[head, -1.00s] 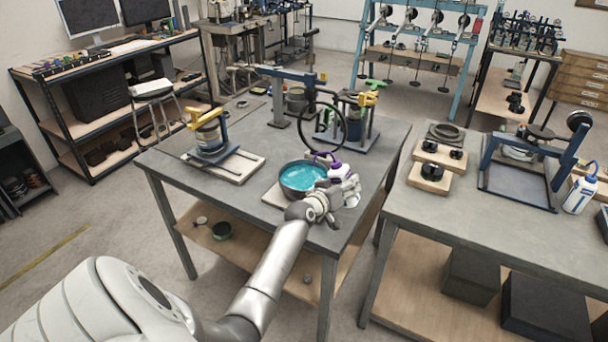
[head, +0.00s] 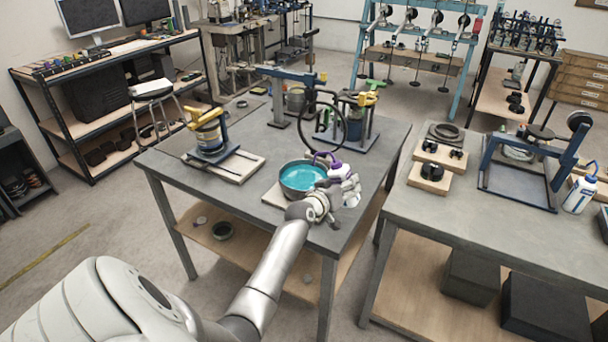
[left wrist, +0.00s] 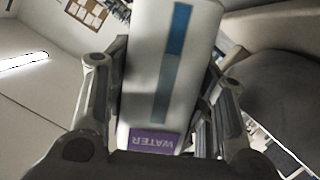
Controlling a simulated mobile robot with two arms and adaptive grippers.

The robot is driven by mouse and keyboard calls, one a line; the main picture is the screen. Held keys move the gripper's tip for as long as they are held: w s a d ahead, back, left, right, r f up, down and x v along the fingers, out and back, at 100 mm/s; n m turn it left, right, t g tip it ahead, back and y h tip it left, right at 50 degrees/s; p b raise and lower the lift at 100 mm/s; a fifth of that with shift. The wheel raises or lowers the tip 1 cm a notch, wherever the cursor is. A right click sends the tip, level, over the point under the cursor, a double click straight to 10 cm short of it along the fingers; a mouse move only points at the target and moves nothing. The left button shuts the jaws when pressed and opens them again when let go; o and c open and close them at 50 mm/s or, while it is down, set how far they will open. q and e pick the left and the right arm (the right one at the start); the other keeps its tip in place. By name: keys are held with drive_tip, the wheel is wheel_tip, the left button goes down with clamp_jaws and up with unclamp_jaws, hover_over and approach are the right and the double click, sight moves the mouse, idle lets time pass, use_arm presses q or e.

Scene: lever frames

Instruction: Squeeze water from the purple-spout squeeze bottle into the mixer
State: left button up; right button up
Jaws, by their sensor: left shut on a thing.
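The squeeze bottle is white with a purple cap and spout (head: 339,169). My left gripper (head: 347,187) is shut on it at the right side of the mixer, and the gripper hides much of its body. In the left wrist view the bottle (left wrist: 168,70) fills the space between the fingers, with a blue stripe and a purple "WATER" label. The mixer bowl (head: 283,190) is round and grey with teal content, and stands on a board on the grey table. The spout curves toward the bowl's right rim. I cannot tell whether water flows. My right gripper is not in view.
A black ring and blue arm stand (head: 290,100) rise behind the bowl. A yellow-handled device (head: 208,135) stands on a board at left. Another white bottle with a blue spout (head: 579,192) stands on the right table (head: 470,215).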

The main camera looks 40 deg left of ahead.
sight(341, 174)
use_arm(q)
drive_tip(key=shift+r, duration=0.15)
wheel_tip(341, 174, up, 5)
drive_tip(key=p, duration=0.4)
drive_tip(key=shift+p, duration=0.35)
